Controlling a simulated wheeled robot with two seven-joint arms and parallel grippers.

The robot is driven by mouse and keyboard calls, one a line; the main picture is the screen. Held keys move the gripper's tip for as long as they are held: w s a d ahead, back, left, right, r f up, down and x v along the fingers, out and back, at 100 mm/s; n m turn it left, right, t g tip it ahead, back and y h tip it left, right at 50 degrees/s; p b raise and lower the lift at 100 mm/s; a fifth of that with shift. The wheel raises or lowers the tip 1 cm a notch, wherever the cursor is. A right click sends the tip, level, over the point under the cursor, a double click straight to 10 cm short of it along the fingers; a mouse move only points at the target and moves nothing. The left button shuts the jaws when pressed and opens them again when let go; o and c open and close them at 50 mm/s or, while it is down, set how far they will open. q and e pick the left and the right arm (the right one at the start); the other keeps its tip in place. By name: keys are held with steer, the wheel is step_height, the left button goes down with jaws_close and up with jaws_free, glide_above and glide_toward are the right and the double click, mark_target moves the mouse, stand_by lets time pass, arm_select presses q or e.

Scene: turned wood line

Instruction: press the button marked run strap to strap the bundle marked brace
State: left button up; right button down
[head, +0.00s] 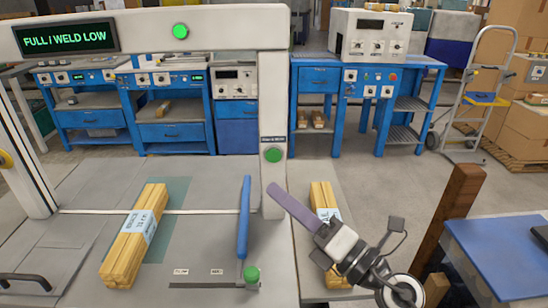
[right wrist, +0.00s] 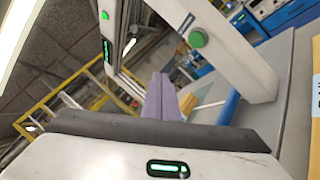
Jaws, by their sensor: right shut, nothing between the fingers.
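The bundle marked brace (head: 128,250), pale wooden strips with a white label, lies lengthwise on the strapping machine's grey table (head: 80,220), under the arch. A green button (head: 272,155) sits on the arch's right post below a small dark label too small to read. It also shows in the right wrist view (right wrist: 198,39). My right gripper (head: 272,187) is shut and empty, its purple fingers pointing at the post just below the button, apparently short of it. The fingers also show in the right wrist view (right wrist: 160,97). My left gripper is not in view.
A display (head: 66,38) reads FULL / WELD LOW; a green lamp (head: 180,31) sits on the arch.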

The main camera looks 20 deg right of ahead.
steer(key=b, duration=0.2)
glide_toward(274, 156)
steer(key=w+a+r, duration=0.1)
steer(key=w+a, duration=0.2)
steer(key=a, duration=0.1)
steer(key=shift+w+a+r, duration=0.3)
steer(key=shift+w+a, duration=0.05)
steer(key=shift+w, duration=0.05)
stand_by(1.5)
steer(key=shift+w, duration=0.15)
steer(key=shift+w+d+p, duration=0.15)
steer(key=shift+w+p, duration=0.1)
steer(key=shift+p, duration=0.05)
